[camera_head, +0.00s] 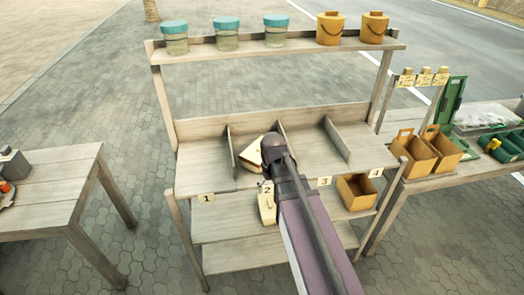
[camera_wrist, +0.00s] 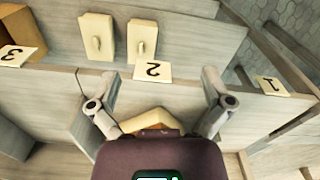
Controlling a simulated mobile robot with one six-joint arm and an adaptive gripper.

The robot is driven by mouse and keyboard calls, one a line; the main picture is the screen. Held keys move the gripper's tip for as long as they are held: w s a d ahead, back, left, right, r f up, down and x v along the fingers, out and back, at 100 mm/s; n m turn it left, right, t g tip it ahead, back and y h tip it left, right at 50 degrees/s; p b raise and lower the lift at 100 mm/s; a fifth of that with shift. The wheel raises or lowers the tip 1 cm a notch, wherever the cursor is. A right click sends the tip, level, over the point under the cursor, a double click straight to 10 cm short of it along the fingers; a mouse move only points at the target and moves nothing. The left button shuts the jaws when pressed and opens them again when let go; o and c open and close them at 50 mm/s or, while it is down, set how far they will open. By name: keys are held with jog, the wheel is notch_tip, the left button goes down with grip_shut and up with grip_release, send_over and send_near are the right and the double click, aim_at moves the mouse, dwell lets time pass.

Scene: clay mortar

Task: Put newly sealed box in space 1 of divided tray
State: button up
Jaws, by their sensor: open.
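The divided tray (camera_head: 205,176) is the upper board of a wooden shelf, with upright dividers and number cards 1 to 4. A tan box with a pale top (camera_head: 250,154) sits in space 2, partly hidden by my arm. In the wrist view a part of this box (camera_wrist: 150,121) shows between and beyond my fingers, its near side hidden by my gripper body. My gripper (camera_wrist: 160,90) is open over space 2, its fingers apart on either side of the box. I cannot tell whether they touch it. Space 1 looks empty.
An open tan box (camera_head: 357,192) is there at the right. A divider (camera_head: 231,152) stands between spaces 1 and 2. Jars (camera_head: 226,36) and orange pots (camera_head: 331,29) line the top shelf.

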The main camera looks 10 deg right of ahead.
aim_at(260, 140)
jog(key=w+r+n+p, duration=0.3)
jog(key=w+r+p, duration=0.4)
jog(key=w, duration=0.4)
jog(key=w+r+n+p, duration=0.3)
jog(key=w+r+p, duration=0.3)
jog(key=w, duration=0.5)
notch_tip(260, 140, up, 2)
jog(key=shift+r+n+p, duration=0.1)
jog(key=shift+n+p, duration=0.2)
jog(key=shift+p, duration=0.05)
notch_tip(260, 140, down, 9)
jog(key=b, duration=0.8)
jog(key=shift+r+b, duration=0.15)
jog(key=shift+b, duration=0.15)
jog(key=f+b, duration=0.3)
jog(key=shift+s+d, duration=0.1)
jog(key=shift+s, duration=0.2)
jog(key=shift+f+b, duration=1.1)
